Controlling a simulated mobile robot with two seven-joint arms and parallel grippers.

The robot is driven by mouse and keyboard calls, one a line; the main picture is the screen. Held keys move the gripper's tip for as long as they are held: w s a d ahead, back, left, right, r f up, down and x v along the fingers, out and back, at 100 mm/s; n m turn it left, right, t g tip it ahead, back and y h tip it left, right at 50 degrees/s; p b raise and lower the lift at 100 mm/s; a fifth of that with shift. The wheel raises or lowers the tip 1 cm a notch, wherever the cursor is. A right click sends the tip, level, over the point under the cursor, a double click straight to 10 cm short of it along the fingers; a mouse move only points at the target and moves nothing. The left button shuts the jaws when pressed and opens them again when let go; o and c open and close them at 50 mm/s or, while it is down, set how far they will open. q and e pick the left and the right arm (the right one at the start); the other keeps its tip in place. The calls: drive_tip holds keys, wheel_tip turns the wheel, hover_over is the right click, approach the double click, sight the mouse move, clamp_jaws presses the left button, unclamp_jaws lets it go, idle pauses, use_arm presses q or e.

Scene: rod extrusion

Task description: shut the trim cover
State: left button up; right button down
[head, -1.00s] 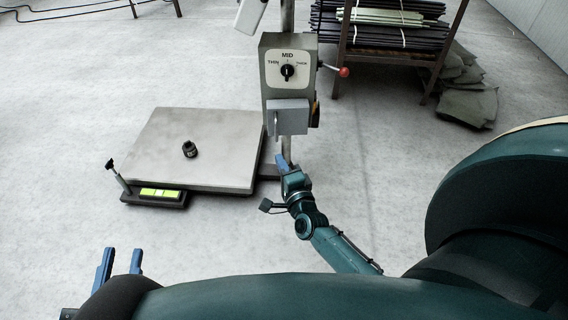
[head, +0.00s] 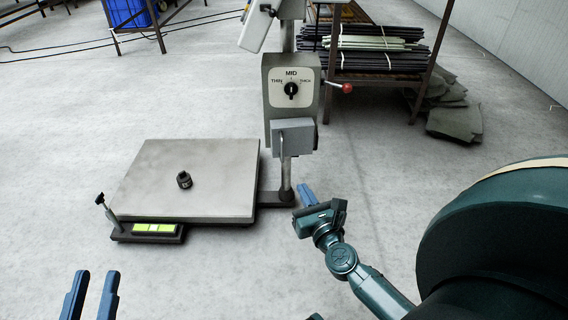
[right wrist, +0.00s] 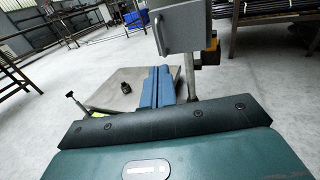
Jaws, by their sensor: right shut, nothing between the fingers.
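The trim cover (head: 293,137) appears to be the grey plate low on the front of the grey control box (head: 276,92) on a post. It also shows at the top of the right wrist view (right wrist: 182,27), with a small handle on its left edge. I cannot tell whether it is fully shut. My right gripper (head: 306,195) is shut and empty, below and slightly right of the cover, apart from it. Its closed blue fingers show in the right wrist view (right wrist: 157,87). My left gripper (head: 91,296) is at the lower left, fingers apart, holding nothing.
The box has a dial reading MID (head: 291,89) and a red-knobbed lever (head: 346,88) on its right. A low platform (head: 150,165) with a small black part (head: 184,180) stands left of the post. A rack of rods (head: 375,45) is behind.

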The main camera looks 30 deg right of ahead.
sight(283, 158)
drive_tip(key=x, duration=1.3)
drive_tip(key=shift+a+b, duration=0.1)
drive_tip(key=shift+b, duration=0.3)
drive_tip(key=shift+s, duration=0.1)
drive_tip(key=shift+w+a+m+h, duration=0.25)
drive_tip(key=shift+w+m+h, duration=0.15)
drive_tip(key=shift+w+h, duration=0.2)
drive_tip(key=shift+w+a+f, duration=0.1)
drive_tip(key=shift+w+a, duration=0.15)
drive_tip(key=shift+w, duration=0.4)
